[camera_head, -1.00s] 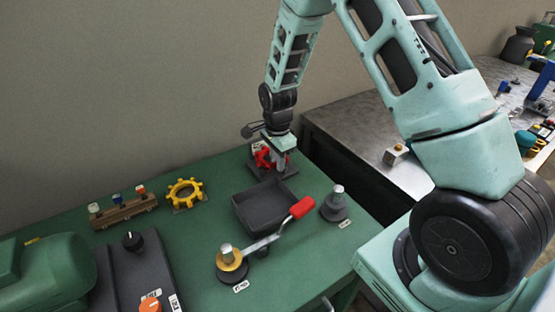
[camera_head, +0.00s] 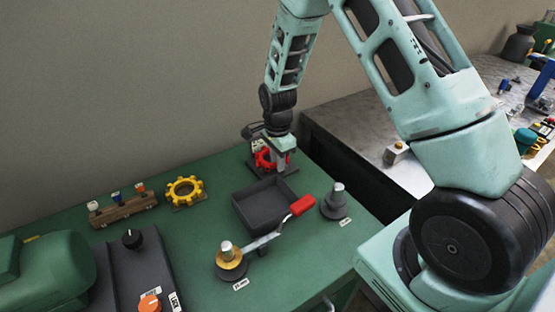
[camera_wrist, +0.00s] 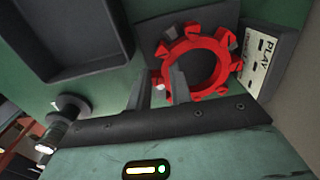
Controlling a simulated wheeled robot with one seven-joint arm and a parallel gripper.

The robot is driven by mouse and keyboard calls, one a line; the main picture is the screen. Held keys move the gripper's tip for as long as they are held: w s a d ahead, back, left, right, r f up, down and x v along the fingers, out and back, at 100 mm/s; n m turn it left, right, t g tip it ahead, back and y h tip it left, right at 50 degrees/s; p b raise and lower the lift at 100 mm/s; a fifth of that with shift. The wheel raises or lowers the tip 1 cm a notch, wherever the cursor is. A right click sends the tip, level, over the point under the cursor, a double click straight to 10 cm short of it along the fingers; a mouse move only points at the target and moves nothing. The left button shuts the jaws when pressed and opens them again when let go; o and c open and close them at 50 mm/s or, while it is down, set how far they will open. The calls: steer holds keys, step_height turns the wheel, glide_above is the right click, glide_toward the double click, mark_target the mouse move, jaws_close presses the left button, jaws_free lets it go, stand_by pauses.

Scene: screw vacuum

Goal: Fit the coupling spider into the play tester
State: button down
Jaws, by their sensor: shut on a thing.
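The red coupling spider (camera_head: 264,159) is a ring with blocky teeth. It also shows in the wrist view (camera_wrist: 221,51), over a dark plate. The play tester (camera_head: 290,169) is a dark base at the back right of the green bench. In the wrist view, its light label block (camera_wrist: 262,62) reads PLAY, partly cut off. My gripper (camera_head: 280,163) is shut on the spider's rim, with its fingers (camera_wrist: 160,88) at the ring's left side. The spider is at the tester, but I cannot tell whether it is seated or just above. Fingers and spider hide much of the base.
A dark tray (camera_head: 246,214) stands in front of the tester. A yellow toothed ring (camera_head: 172,190) and a wooden rack (camera_head: 124,210) stand left. A grey table (camera_head: 350,137) lies beyond a gap.

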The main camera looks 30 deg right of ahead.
steer(key=shift+f+b, duration=0.45)
steer(key=shift+f, duration=0.35)
steer(key=c, duration=1.2)
jaws_free()
steer(key=shift+r, duration=0.1)
step_height(320, 180, up, 17)
steer(key=shift+r+b, duration=0.15)
steer(key=shift+b, duration=0.35)
